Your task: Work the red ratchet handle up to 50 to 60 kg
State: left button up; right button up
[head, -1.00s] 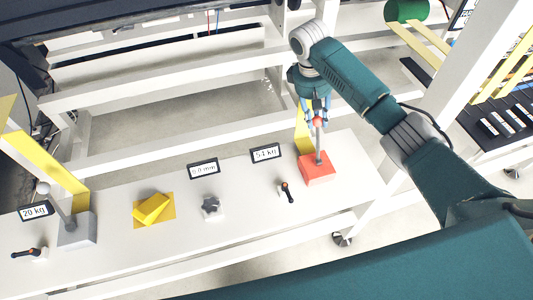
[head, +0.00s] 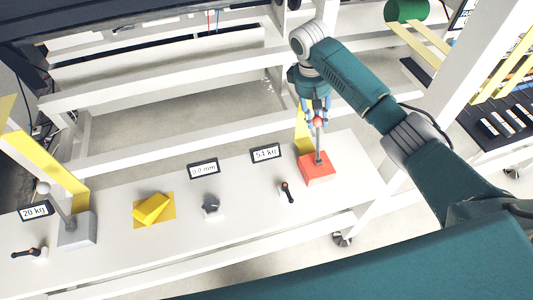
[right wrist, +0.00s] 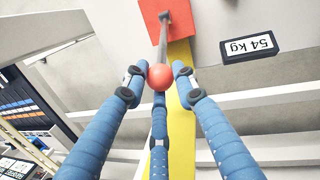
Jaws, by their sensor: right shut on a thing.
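The red ratchet handle has a red block base (head: 317,171), a grey lever and a red ball knob (head: 317,122). The lever stands nearly upright. My right gripper (head: 316,110) comes from above and is shut on the ball knob; the right wrist view shows its blue fingers (right wrist: 159,86) around the red ball (right wrist: 160,76). The display (head: 266,153) beside the red base reads 54 kg in the right wrist view (right wrist: 248,46). My left gripper is not in view.
The white bench also holds a grey lever base (head: 77,230) with a 20 kg display (head: 35,211), a yellow block (head: 151,208), a grey knob (head: 210,206), a 0.0 mm display (head: 204,168) and small black-handled clamps (head: 286,191). A yellow strip (head: 302,130) rises behind the red base.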

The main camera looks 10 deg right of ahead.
jog(key=shift+s, duration=0.1)
dwell(0.6)
jog(key=o, duration=0.8)
jog(key=shift+s+a, duration=0.15)
jog(key=shift+a, duration=2.85)
jog(key=shift+o, duration=0.2)
jog(key=shift+o, duration=1.4)
